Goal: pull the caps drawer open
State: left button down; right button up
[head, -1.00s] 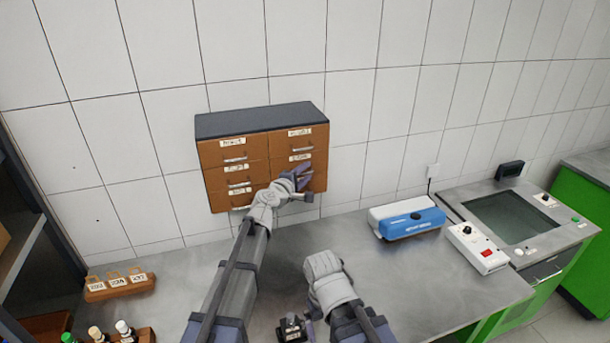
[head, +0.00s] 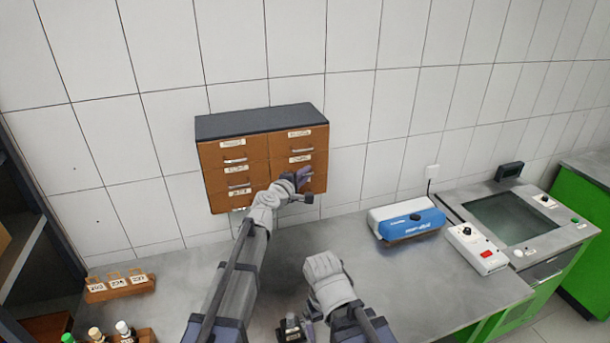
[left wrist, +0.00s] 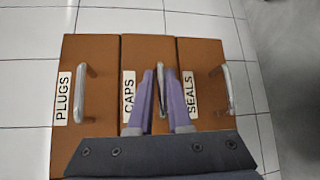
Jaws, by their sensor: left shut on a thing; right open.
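The brown drawer cabinet (head: 262,150) with a dark top stands against the tiled wall in the head view. The caps drawer (left wrist: 131,83) is the middle one of three labelled drawers in the left wrist view, and its front looks level with its neighbours. My left gripper (left wrist: 166,74) is shut on its metal handle (left wrist: 161,90); the fingers partly cover the handle. In the head view my left gripper (head: 301,178) is at the right column of drawers. My right gripper (head: 308,327) is open, low over the bench and partly hidden by its own arm.
The plugs drawer (left wrist: 90,70) and seals drawer (left wrist: 205,65) flank it, with their own handles close by. A blue and white device (head: 408,220) and a switch box (head: 478,250) stand right on the bench. A small labelled rack (head: 118,284) and bottles (head: 95,334) are at left.

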pick_arm(q)
jog(key=shift+f, duration=0.1)
dwell(0.7)
jog(key=s+d, duration=0.3)
jog(key=s, duration=0.7)
jog(key=shift+s+d, duration=0.2)
jog(key=shift+s, duration=0.1)
jog(key=c, duration=0.9)
grip_release()
jog(key=shift+w+f, duration=0.1)
jog(key=shift+w, duration=0.1)
jog(key=shift+s, duration=0.1)
